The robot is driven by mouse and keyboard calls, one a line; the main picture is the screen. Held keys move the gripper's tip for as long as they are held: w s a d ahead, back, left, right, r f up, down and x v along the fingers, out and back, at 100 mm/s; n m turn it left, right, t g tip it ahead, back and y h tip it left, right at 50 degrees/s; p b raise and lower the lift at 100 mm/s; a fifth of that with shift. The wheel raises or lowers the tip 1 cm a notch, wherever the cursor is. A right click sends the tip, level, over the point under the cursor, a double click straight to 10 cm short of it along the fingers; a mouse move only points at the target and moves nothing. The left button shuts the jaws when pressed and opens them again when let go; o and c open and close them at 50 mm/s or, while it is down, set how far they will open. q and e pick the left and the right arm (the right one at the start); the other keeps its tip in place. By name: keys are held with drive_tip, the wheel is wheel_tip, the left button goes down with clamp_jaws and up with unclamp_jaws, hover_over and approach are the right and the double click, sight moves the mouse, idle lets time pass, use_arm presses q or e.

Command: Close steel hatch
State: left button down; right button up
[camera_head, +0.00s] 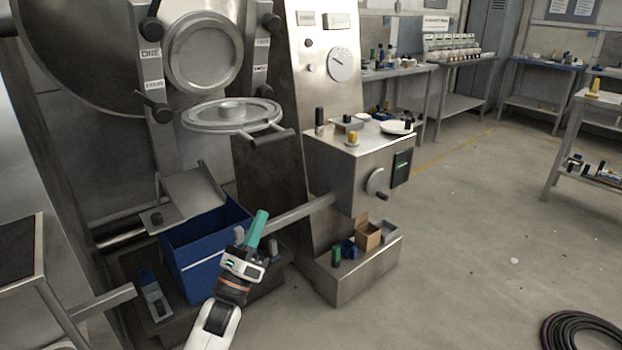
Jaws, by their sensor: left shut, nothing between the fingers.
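The steel hatch (205,122) is a round, flanged lid. It stands open, lying about level just below the round port ring (178,62) on the still's front. A dark bar handle (270,138) sticks out from the hatch's near right edge. My left gripper (260,217), with green fingers, is shut and empty. It is below the hatch and its handle, apart from both, in front of the right side of the blue bin. My right gripper is not in view.
A blue bin (195,275) stands under a metal chute (195,195). Dark clamp knobs (153,108) surround the port. A steel control box (335,165) with items on top stands to the right. A coiled hose (580,335) lies at lower right. The floor between is mostly clear.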

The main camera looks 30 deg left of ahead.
use_arm(q)
drive_tip(key=s+a+r+p+x, duration=0.1)
drive_tip(key=r+p+x, duration=0.1)
drive_tip(key=x, duration=1.1)
drive_tip(key=shift+s+a+p, duration=0.3)
drive_tip(key=shift+s+p, duration=0.1)
drive_tip(key=shift+p, duration=0.5)
drive_tip(key=shift+r, duration=0.1)
